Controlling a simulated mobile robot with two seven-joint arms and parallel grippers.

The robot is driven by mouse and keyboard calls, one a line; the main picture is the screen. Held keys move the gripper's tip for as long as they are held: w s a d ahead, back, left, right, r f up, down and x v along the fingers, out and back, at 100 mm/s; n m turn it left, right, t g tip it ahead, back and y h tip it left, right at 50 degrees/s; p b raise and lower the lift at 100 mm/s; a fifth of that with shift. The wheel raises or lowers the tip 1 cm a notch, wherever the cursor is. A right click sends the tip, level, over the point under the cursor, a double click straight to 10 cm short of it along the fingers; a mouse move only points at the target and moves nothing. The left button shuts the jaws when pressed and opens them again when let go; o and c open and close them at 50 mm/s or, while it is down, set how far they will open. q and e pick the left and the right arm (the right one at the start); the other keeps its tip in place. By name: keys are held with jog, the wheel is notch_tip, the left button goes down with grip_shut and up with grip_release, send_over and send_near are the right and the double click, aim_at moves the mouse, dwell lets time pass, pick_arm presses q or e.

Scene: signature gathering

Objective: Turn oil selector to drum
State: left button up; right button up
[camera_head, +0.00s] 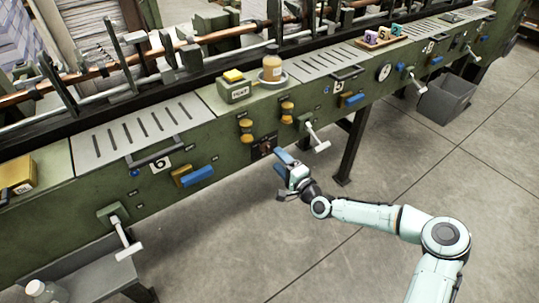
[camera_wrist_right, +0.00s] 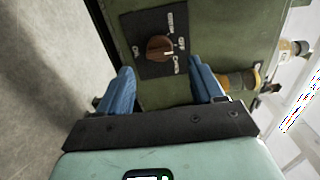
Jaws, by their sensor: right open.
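The oil selector is a round brown knob (camera_wrist_right: 160,48) on a dark plate (camera_wrist_right: 151,66) with several white labels, too small and turned to read surely. A pale mark on the knob points to the right in the right wrist view. In the head view the selector plate (camera_head: 264,147) sits on the green machine front. My right gripper (camera_wrist_right: 162,80) is open, its blue fingers to either side below the knob and apart from it. In the head view my right gripper (camera_head: 284,162) is just in front of and below the plate. My left gripper is out of view.
Amber fittings (camera_head: 246,130) and a white-handled lever (camera_head: 318,138) flank the selector on the machine front. A box with a yellow top (camera_head: 234,87) and a jar (camera_head: 271,66) stand above. A table leg (camera_head: 350,150) is to the right. The concrete floor (camera_head: 240,240) is clear.

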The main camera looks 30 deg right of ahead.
aim_at(268, 151)
jog(key=w, duration=0.3)
jog(key=shift+w+a+b, duration=0.2)
jog(key=shift+b, duration=0.2)
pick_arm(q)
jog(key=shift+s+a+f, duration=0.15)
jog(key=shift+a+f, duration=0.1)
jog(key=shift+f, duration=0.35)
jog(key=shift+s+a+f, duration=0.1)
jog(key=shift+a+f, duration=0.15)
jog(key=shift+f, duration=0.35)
pick_arm(e)
jog(key=shift+w, duration=1.05)
jog(key=c, duration=1.1)
